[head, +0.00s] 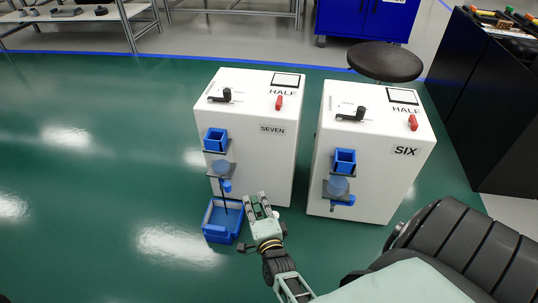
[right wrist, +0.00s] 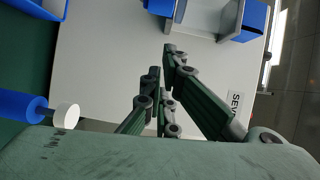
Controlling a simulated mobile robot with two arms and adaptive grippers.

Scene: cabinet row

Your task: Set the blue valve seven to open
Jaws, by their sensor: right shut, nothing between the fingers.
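The white cabinet marked SEVEN (head: 250,160) stands on the floor. On its front are a blue square cup (head: 215,139), a pale blue round part (head: 221,168) and a small blue valve (head: 225,186). A thin dark strip hangs from the valve toward a blue tray (head: 208,235) on the floor. My right gripper (head: 259,199) is shut and empty, low before the cabinet, right of the valve and apart from it. In the right wrist view its fingers (right wrist: 161,62) face the bare white front. Blue fittings (right wrist: 164,7) show at the top edge. My left gripper is not visible.
A similar white cabinet marked SIX (head: 370,150) stands to the right, with a narrow gap between them. In the right wrist view a blue cylinder (right wrist: 22,105) with a white end lies at left. A round stool (head: 385,62) stands behind. The green floor at left is clear.

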